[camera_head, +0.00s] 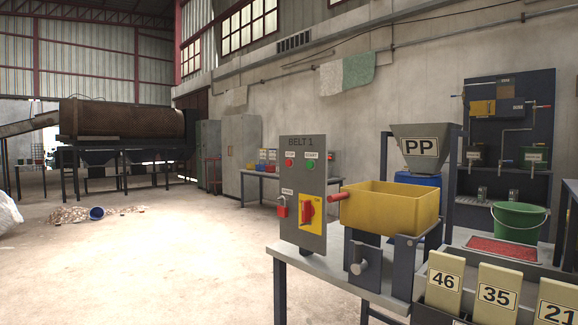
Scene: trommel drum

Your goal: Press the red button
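The red button (289,162) is small and round and sits at the upper left of a grey upright panel (299,258) marked "BELT 1". A small label is above it. A green button (311,163) is just to its right. Lower on the panel are a red rotary switch on a yellow plate (306,209) and a red padlock (281,206). The panel stands at the left end of a metal table, right of the picture's middle. My gripper is not in view, and nothing covers the red button.
A yellow bin (390,207) with a red handle stands right of the panel. Numbered blocks (497,294), a green bucket (518,222) and a grey "PP" hopper (419,147) are further right. The floor left of the table is open; debris and a blue bucket (96,213) lie far off.

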